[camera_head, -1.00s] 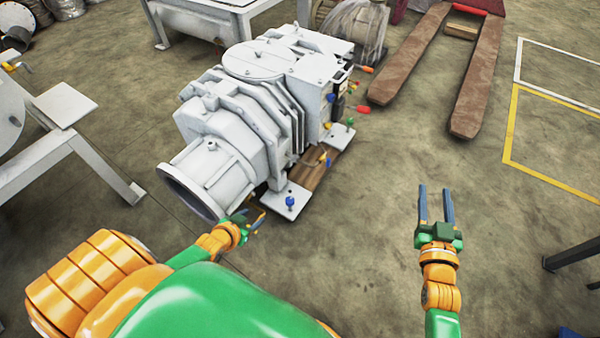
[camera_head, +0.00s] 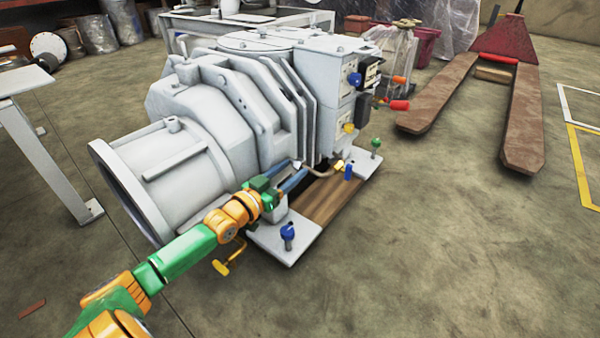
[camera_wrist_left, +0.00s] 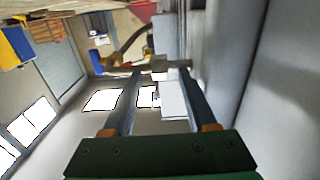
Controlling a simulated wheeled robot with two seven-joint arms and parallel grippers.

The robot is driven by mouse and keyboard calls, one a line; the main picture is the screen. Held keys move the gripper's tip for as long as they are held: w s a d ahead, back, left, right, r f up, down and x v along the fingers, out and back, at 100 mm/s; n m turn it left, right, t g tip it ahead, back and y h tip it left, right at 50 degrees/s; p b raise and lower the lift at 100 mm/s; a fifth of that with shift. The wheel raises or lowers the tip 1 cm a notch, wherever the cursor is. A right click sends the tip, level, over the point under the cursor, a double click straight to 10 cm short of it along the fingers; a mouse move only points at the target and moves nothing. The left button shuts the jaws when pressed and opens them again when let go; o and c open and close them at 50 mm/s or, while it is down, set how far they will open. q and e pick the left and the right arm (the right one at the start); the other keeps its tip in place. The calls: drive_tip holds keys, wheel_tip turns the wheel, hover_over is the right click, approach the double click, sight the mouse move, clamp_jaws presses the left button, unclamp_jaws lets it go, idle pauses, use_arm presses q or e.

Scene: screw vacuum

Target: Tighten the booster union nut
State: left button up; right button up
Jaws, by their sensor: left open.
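The booster is the large grey vacuum pump (camera_head: 215,115) standing on a base in the head view. My left gripper (camera_head: 301,173) is alongside its lower right side, with two blue-grey fingers pointing toward a thin bent pipe with a brass-coloured fitting (camera_head: 338,166). In the left wrist view my left gripper (camera_wrist_left: 158,72) is open. A small grey fitting (camera_wrist_left: 155,63) on the curved brass-coloured pipe (camera_wrist_left: 132,42) shows at or just beyond the fingertips. I cannot tell whether this fitting is the union nut or whether the fingers touch it. My right gripper is out of view.
The pump's grey wall (camera_wrist_left: 225,60) is close on the right in the wrist view. A base plate with a blue-topped bolt (camera_head: 288,233) lies below the gripper. A yellow handle (camera_head: 228,257) hangs near the wrist. Floor to the right is clear up to the pallet truck (camera_head: 527,110).

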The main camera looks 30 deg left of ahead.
sight(296, 167)
use_arm(q)
drive_tip(key=shift+w+f+b, duration=0.15)
drive_tip(key=shift+w+b, duration=0.25)
drive_tip(key=shift+w, duration=0.2)
drive_tip(key=shift+w+f+b, duration=0.15)
drive_tip(key=shift+w+b, duration=0.25)
drive_tip(key=shift+w, duration=0.2)
drive_tip(key=shift+w+d+r+b, duration=0.1)
drive_tip(key=shift+w+b, duration=0.15)
drive_tip(key=shift+w, duration=0.15)
drive_tip(key=shift+w+d+r+b, duration=0.1)
drive_tip(key=shift+w+b, duration=0.1)
drive_tip(key=shift+w, duration=0.2)
clamp_jaws()
